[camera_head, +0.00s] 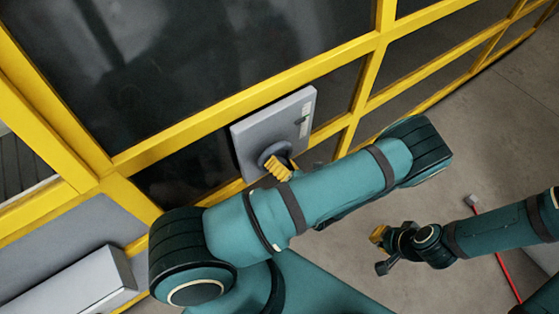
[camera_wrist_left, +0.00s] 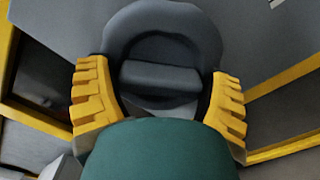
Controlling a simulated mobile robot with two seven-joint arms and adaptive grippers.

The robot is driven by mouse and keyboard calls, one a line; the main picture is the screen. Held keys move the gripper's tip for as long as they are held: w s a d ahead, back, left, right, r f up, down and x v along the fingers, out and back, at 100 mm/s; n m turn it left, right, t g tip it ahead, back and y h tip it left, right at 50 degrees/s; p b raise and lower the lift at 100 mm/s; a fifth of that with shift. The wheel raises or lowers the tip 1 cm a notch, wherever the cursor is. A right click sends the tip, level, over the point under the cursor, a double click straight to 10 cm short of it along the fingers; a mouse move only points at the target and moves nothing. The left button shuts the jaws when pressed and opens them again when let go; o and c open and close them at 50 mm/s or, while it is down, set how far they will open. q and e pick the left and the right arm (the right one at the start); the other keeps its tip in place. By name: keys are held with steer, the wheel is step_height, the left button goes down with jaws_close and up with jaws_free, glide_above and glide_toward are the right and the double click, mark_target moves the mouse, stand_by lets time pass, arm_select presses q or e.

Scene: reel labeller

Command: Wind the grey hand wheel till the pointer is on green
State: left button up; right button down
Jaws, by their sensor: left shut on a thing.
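The grey hand wheel (camera_head: 268,152) is on the front of a light grey box (camera_head: 250,133) fixed to the yellow frame. In the left wrist view the wheel (camera_wrist_left: 160,22) is a dark grey ring with a thick bar across its middle. My left gripper (camera_head: 281,167) is at the wheel, its yellow fingers on either side of it, shut on it. Pale labels (camera_head: 304,120) show at the box's right edge, too small to read. I cannot make out the pointer or a green mark. My right gripper (camera_head: 380,251) is open and empty, low at the right, well away from the wheel.
Yellow frame bars (camera_head: 240,110) with dark panels surround the box. A pale grey box-like unit (camera_head: 75,285) stands at the lower left. The concrete floor (camera_head: 490,120) at the right is mostly clear, with a thin red line (camera_head: 507,275) near my right arm.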

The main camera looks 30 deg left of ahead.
arm_select(q)
steer(key=shift+a+r, duration=0.1)
steer(key=shift+a, duration=0.05)
steer(key=o, duration=1)
steer(key=shift+c, duration=0.2)
steer(key=shift+w+a, duration=0.1)
steer(key=v, duration=1.2)
